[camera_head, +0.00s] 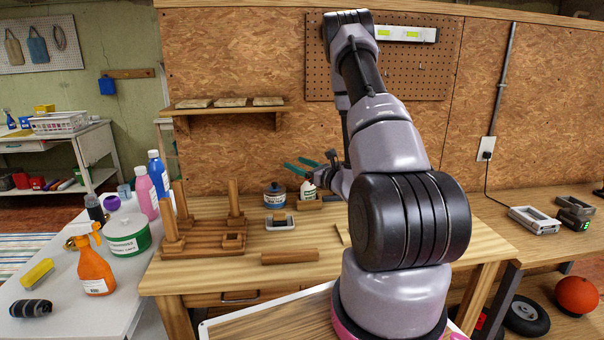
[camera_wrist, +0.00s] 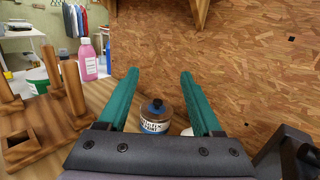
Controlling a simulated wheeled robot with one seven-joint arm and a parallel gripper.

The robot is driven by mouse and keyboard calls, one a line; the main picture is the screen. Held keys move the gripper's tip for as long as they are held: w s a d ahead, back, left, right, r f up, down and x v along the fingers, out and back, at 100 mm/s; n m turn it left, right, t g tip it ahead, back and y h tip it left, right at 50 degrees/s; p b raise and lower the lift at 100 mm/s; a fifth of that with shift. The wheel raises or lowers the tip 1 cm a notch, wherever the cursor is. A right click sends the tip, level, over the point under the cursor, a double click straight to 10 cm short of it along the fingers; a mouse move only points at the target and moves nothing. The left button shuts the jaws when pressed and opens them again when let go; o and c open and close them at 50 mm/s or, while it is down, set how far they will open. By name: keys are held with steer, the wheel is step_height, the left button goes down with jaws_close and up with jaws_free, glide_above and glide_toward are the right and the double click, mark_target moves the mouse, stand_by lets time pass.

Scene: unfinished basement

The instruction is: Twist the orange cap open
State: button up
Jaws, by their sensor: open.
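My gripper (camera_head: 294,163) is open and empty above the back of the wooden workbench. Its two teal fingers are apart in the wrist view (camera_wrist: 159,73). A small white bottle (camera_head: 308,190) stands just below the fingers, its top partly hidden by them; a small warm-coloured spot near its top could be a cap, but I cannot tell. In the wrist view the jar (camera_wrist: 156,126) shows low between the fingers. A sliver of something white (camera_wrist: 187,131) shows beside the right finger.
A wooden post rack (camera_head: 205,240) stands left on the workbench, with a loose wood block (camera_head: 290,257) in front. An orange spray bottle (camera_head: 95,268), a green-and-white tub (camera_head: 127,238) and a pink bottle (camera_head: 146,194) stand on the left table. An OSB wall rises behind.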

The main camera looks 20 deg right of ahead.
steer(key=d+f+m+h, duration=0.4)
steer(key=d+f+h, duration=0.2)
steer(key=d+f, duration=0.2)
steer(key=shift+t, duration=0.4)
steer(key=w, duration=0.3)
steer(key=w+a, duration=0.1)
steer(key=w, duration=0.6)
steer(key=shift+a+r, duration=0.1)
steer(key=shift+a, duration=0.15)
steer(key=shift+y, duration=0.3)
jaws_close()
